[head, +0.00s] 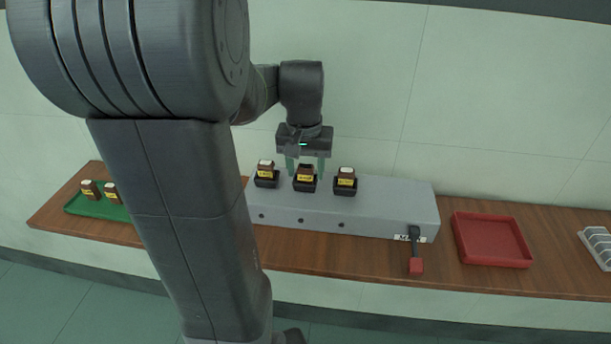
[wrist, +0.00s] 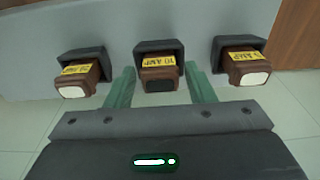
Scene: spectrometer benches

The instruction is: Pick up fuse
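Three brown fuses with yellow labels sit in black holders on a grey box (head: 390,205). The middle fuse (head: 305,172) has a dark end, also seen in the wrist view (wrist: 160,78). The left fuse (head: 265,168) and right fuse (head: 345,174) have white ends. My gripper (head: 306,166) is over the middle fuse, fingers pointing down. In the wrist view its green fingers (wrist: 160,84) are open, one on each side of the middle fuse, with a small gap at both sides. The gripper holds nothing.
A green tray (head: 110,208) with brown fuses is at the left, partly behind my arm. A lever with a red handle (head: 416,266) hangs at the box's front right. An empty red tray (head: 490,240) and a white rack (head: 598,245) are further right.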

